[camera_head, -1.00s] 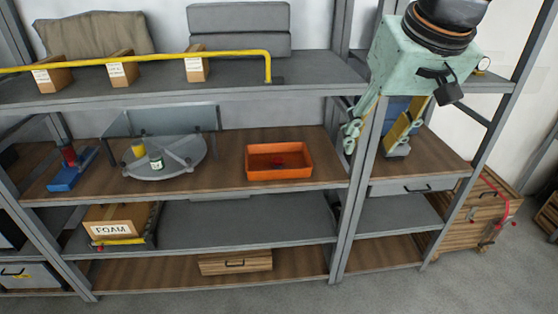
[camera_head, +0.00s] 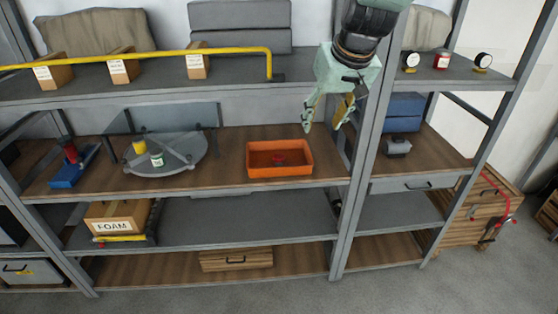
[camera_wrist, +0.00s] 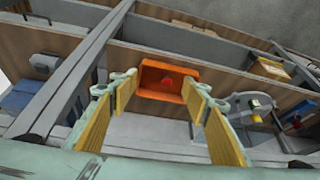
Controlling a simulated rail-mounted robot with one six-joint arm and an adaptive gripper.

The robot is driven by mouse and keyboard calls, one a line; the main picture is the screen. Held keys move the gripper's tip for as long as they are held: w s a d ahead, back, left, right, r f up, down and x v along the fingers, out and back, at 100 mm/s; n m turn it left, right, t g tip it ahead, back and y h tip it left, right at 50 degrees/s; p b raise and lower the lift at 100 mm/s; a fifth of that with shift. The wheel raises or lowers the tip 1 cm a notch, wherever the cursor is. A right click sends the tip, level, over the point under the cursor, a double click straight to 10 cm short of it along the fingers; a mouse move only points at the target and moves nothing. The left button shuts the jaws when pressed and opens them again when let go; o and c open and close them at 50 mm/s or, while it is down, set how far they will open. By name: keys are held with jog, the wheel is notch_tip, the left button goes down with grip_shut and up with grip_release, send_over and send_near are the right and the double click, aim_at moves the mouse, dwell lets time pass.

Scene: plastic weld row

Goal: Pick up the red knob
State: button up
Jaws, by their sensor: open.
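The red knob (camera_head: 278,159) lies inside the orange tray (camera_head: 252,173) on the wooden middle shelf. The knob also shows in the wrist view (camera_wrist: 167,82), within the orange tray (camera_wrist: 160,97). My gripper (camera_head: 327,124) is open and empty, above and to the right of the tray in the head view. In the wrist view, the tray lies beyond and between my open fingers (camera_wrist: 162,108). The knob's lower part is partly hidden by the tray's front wall.
A grey upright post (camera_head: 366,150) stands right of the tray. The grey upper shelf (camera_head: 330,75) carries a yellow pipe (camera_head: 225,52). A grey turntable (camera_head: 185,160) with small jars stands left of the tray. Bare shelf lies between them.

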jog(key=w+a+f, duration=0.6)
jog(key=w+f, duration=0.3)
jog(key=w, duration=0.2)
jog(key=n, duration=0.1)
send_near(279, 156)
jog(key=s+r, duration=0.1)
jog(key=s+d+r, duration=0.1)
jog(key=shift+s+d+r+t, duration=0.1)
jog(key=shift+s+r+t, duration=0.1)
jog(key=shift+r+t, duration=0.2)
jog(key=shift+f, duration=0.1)
jog(key=shift+x, duration=4.2)
jog(key=shift+f, duration=0.15)
jog(key=shift+a+x, duration=0.2)
jog(key=shift+x, duration=1.05)
jog(key=shift+a+x, duration=0.2)
jog(key=shift+x, duration=1.05)
jog(key=shift+c, duration=0.4)
jog(key=c, duration=0.9)
